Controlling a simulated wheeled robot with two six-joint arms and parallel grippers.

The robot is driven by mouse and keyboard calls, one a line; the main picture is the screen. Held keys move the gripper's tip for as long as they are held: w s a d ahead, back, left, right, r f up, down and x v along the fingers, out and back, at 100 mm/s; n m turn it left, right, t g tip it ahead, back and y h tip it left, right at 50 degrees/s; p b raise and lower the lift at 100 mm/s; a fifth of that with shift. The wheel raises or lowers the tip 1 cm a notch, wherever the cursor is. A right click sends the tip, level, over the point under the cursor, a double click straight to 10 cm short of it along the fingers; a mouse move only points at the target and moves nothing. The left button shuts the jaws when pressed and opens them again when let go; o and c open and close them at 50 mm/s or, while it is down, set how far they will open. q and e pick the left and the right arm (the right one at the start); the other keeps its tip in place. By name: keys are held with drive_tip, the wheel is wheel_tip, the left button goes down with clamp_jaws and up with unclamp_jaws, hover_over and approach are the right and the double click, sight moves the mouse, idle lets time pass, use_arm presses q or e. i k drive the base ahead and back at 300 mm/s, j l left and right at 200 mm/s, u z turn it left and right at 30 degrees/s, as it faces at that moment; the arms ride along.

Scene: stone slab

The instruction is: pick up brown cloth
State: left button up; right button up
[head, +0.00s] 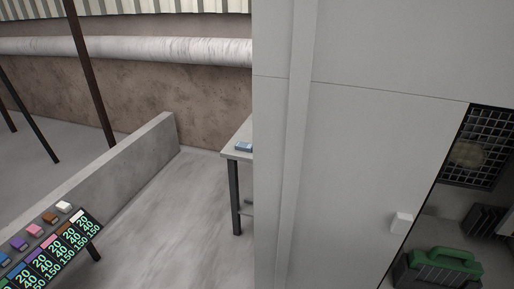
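A small brown item (50,217) sits at the lower left, in a row of small coloured items on a grey edge. It lies between a pink item (35,230) and a white item (64,207). It is too small to tell whether it is cloth. No other brown cloth shows. Neither of my grippers is in view.
A dark panel with coloured numbers (45,262) stands below the items. A low wall (120,170) borders clear floor (165,220). A green case (445,262) is at lower right.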

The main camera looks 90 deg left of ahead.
sight(240, 146)
drive_tip(key=k+u, duration=0.2)
drive_tip(key=k, duration=0.35)
drive_tip(key=u, duration=1.8)
drive_tip(key=i+j+u, duration=0.1)
drive_tip(key=u, duration=0.3)
drive_tip(key=i+j+u, duration=0.1)
drive_tip(key=u, duration=0.25)
drive_tip(key=i, duration=0.15)
drive_tip(key=k+z, duration=0.15)
drive_tip(key=z, duration=0.15)
drive_tip(key=k+z, duration=0.1)
drive_tip(key=z, duration=0.75)
drive_tip(key=i+j, duration=0.2)
